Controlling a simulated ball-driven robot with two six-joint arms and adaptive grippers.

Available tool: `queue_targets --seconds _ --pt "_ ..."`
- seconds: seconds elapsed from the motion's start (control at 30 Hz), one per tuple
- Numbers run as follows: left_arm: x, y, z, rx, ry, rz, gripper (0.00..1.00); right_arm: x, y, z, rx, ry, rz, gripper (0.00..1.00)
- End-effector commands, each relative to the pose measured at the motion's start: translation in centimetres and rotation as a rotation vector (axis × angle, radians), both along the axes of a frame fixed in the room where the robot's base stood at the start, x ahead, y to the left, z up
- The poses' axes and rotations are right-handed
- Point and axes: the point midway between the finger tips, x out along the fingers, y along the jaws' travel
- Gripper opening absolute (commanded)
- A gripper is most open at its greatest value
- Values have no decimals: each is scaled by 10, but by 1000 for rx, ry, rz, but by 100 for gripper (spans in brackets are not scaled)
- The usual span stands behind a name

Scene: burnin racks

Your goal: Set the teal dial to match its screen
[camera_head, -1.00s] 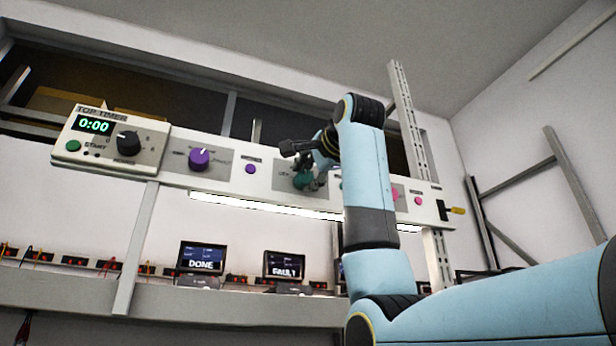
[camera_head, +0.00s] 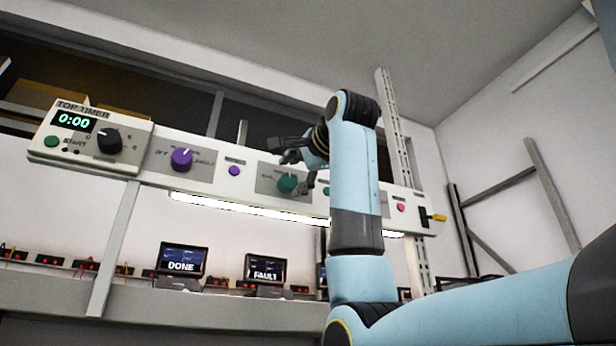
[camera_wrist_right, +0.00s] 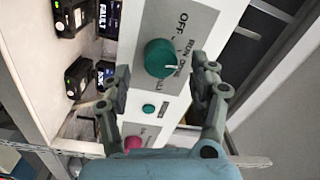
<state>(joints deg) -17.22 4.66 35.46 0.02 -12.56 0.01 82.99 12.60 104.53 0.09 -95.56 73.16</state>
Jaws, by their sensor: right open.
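The teal dial (camera_head: 287,183) is on the long white panel, right of the purple dial. It is larger in the right wrist view (camera_wrist_right: 160,58), with a white pointer mark toward the RUN/DONE lettering; the exact setting is unclear. Below it in the head view, a screen (camera_head: 265,268) reads FAULT. A FAULT screen (camera_wrist_right: 108,18) also shows at the wrist view's top left. My right gripper (camera_wrist_right: 163,86) is open and empty, its fingers apart on either side of the view just short of the dial. My left gripper is not in view.
The panel also carries a purple dial (camera_head: 182,159), small round buttons and a timer box (camera_head: 90,138) reading 0:00. A screen (camera_head: 182,260) reading DONE stands left of the FAULT one. My right arm hides part of the panel and another screen.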

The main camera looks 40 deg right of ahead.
Motion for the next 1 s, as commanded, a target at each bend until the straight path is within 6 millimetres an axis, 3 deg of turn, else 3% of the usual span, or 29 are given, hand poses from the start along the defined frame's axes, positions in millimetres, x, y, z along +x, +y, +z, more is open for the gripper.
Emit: queue_targets --seconds 0.2,0.43,1.0 --pt "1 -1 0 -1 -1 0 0 -49 11 -1 -1 -5 0 61" --pt "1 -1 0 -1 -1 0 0 -86 19 -3 0 -3 1 61" --pt "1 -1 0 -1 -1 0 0 -94 21 -4 0 0 0 61"
